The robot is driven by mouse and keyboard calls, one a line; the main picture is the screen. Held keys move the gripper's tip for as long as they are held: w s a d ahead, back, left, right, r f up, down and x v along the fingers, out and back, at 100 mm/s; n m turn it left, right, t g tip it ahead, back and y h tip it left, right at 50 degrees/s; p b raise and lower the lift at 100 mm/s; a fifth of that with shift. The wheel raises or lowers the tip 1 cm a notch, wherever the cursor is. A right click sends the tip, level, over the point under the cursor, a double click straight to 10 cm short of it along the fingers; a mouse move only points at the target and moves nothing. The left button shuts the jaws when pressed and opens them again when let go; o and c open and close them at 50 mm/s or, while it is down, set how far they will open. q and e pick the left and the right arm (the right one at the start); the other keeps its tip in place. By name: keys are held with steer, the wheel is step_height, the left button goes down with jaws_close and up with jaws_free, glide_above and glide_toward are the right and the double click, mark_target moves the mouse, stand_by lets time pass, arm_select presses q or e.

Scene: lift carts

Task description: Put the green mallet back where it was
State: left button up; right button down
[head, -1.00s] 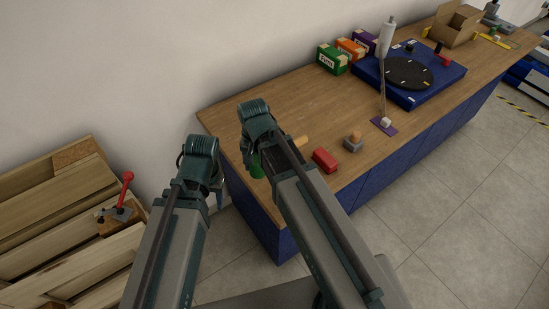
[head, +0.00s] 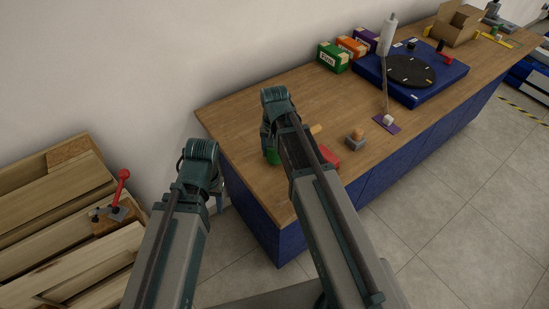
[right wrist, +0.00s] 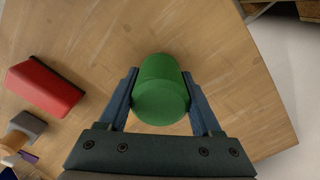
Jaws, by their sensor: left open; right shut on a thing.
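The green mallet shows in the head view as a green head (head: 272,157) and a piece of light wooden handle (head: 315,130) on either side of my right arm. My right gripper (right wrist: 160,76) is shut on the mallet's green head (right wrist: 160,95) in the right wrist view, with a finger on each side. The handle is hidden there. The mallet is over the near left part of the wooden bench top (head: 235,120); any gap beneath it is unclear. My left gripper (head: 218,198) is open and empty, off the bench's left end and partly hidden by its wrist.
A red block (head: 329,158), partly behind my right arm, and a grey block with a wooden knob (head: 355,141) are close by. Farther right are a purple pad (head: 387,124) with a post, a blue turntable base (head: 440,84) and several boxes (head: 332,60). The bench's back left is clear.

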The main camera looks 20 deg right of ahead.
steer(key=shift+f, duration=0.65)
arm_select(q)
steer(key=shift+f, duration=0.55)
arm_select(e)
steer(key=shift+r, duration=0.15)
arm_select(q)
steer(key=shift+f, duration=0.1)
arm_select(e)
steer(key=c, duration=0.5)
jaws_free()
steer(key=shift+f, duration=0.2)
steer(key=o, duration=0.4)
steer(key=shift+o, duration=0.2)
steer(key=shift+r, duration=0.1)
